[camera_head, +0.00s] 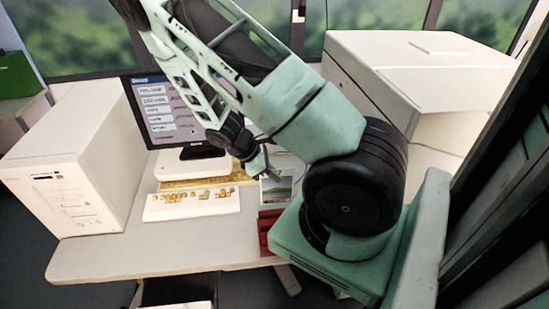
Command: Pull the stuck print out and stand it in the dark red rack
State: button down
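The print (277,187), a small white-bordered landscape picture, shows its face to the camera above and behind the dark red rack (267,232). The rack stands near the front edge of the white desk, partly hidden by my green base. My gripper (264,169) is at the print's upper left edge, small and dark in this view. I cannot tell whether its fingers are closed on the print, or whether the print's lower edge touches the rack. The large white printer (450,75) stands at the back right, partly hidden by my arm.
A white computer tower (75,165) stands at the left of the desk (150,252). A monitor (172,108) stands behind a keyboard (192,203). The desk's front left is clear. A dark framed structure (500,170) is at the far right.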

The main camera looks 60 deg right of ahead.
aim_at(272, 192)
jog(key=f+b, duration=0.1)
jog(key=b, duration=0.1)
jog(key=f+b, duration=0.4)
jog(key=shift+w+d+f, duration=0.25)
dwell(0.6)
jog(key=shift+w+a, duration=0.1)
jog(key=shift+a, duration=0.05)
jog(key=shift+f, duration=0.2)
jog(key=shift+f, duration=0.4)
jog(key=shift+f, duration=0.1)
dwell(0.4)
jog(key=shift+f+b, duration=0.7)
jog(key=shift+f, duration=0.2)
